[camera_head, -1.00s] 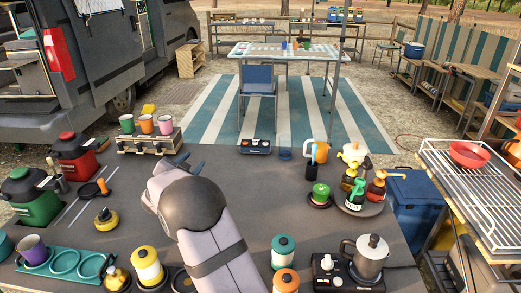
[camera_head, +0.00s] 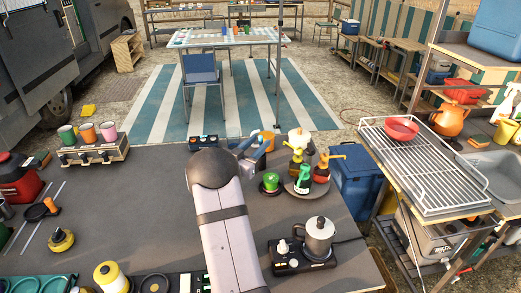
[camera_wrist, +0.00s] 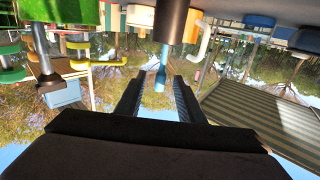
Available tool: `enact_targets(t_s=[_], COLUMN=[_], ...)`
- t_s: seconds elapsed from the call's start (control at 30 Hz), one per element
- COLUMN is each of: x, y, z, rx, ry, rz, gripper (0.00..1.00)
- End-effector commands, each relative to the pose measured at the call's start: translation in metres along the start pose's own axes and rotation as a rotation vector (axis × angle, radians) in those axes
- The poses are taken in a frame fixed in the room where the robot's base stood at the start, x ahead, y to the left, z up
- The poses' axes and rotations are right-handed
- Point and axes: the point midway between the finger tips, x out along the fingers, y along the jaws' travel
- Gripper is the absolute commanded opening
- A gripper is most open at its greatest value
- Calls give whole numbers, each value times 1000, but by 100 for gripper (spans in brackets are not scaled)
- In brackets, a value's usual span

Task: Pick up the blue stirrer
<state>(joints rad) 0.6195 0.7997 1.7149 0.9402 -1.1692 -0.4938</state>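The blue stirrer (camera_wrist: 161,72) stands in a dark cup (camera_wrist: 171,22), seen upside down in the wrist view. Its free end lies between the two fingers of my gripper (camera_wrist: 160,82). The fingers are open, with a gap on each side of the stirrer. In the head view my gripper (camera_head: 249,147) is over the far part of the dark table, just left of an orange mug (camera_head: 267,141). The stirrer and its cup are hidden there behind my arm and gripper.
A round tray with a green bottle (camera_head: 302,178) and pump bottles stands close right of my gripper, with a green item (camera_head: 270,181) nearer. A moka pot (camera_head: 319,236) on a burner stands nearer right. Mugs (camera_head: 88,133) on a rack stand left.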

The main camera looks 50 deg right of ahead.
Motion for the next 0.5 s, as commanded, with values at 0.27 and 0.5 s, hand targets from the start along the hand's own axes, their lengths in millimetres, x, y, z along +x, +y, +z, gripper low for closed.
enact_targets(t_s=[0.27, 0.5], x=[12, 32], y=[0, 0], z=[0, -3], rx=[1, 0], ry=[-2, -1], rz=[1, 2], gripper=[35, 35])
